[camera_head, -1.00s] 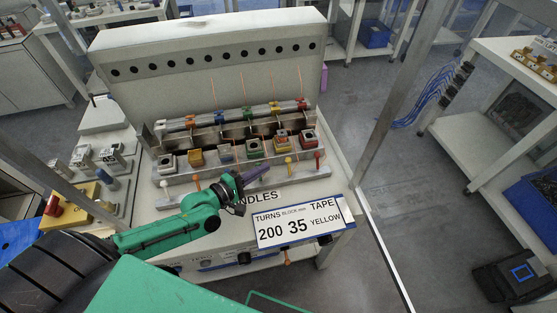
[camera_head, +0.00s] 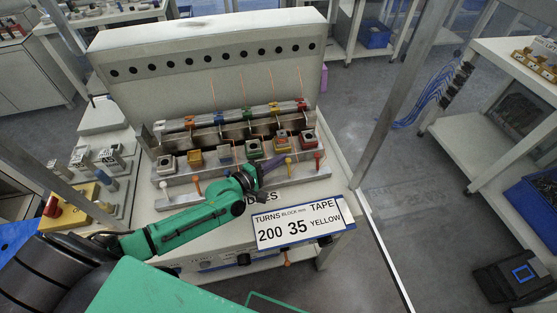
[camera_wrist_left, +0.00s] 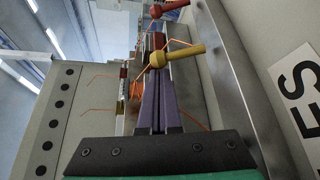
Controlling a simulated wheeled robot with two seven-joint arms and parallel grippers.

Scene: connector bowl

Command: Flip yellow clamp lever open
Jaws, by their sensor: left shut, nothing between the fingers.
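In the left wrist view the yellow lever (camera_wrist_left: 182,54) points right, just past the fingertips. My left gripper (camera_head: 278,165) is shut and empty, its purple fingers close to the left of the yellow lever. My right gripper is not in view.
The red lever (camera_head: 318,155) stands just right of the yellow one. Several coloured blocks (camera_head: 195,157) sit behind the levers, with thin copper wires above. A sign (camera_head: 298,224) reading 200, 35, YELLOW is at the front right edge. A perforated panel (camera_head: 210,62) rises behind.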

